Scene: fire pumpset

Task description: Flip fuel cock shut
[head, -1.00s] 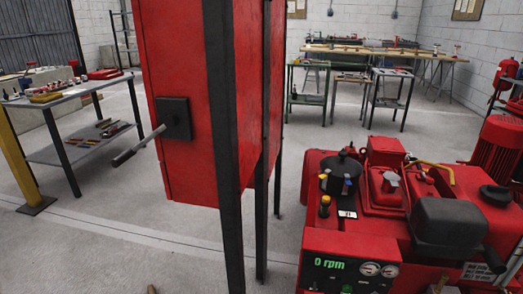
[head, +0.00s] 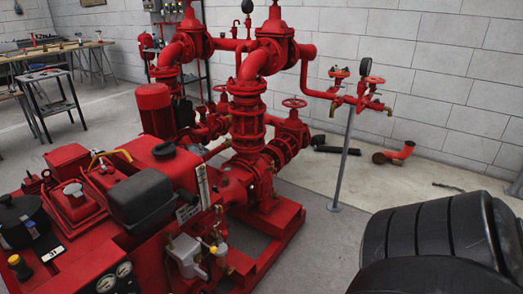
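The red pumpset (head: 240,190) fills the left and middle of the head view, with its engine at the lower left. A small fitting with yellow parts (head: 213,249) sits on the engine's near right side, beside a pale grey housing (head: 186,255). It may be the fuel cock, but it is too small to tell for sure, and its lever position is unclear. A black tank-like box (head: 142,199) sits on the engine. Neither of my grippers is in view.
Large black ribbed cylinders (head: 430,240) fill the lower right. A red pipe stand with gauge and valves (head: 357,98) rises behind them. A red elbow pipe (head: 394,153) lies on the floor. Workbenches (head: 45,100) stand far left. Some floor is clear between pumpset and cylinders.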

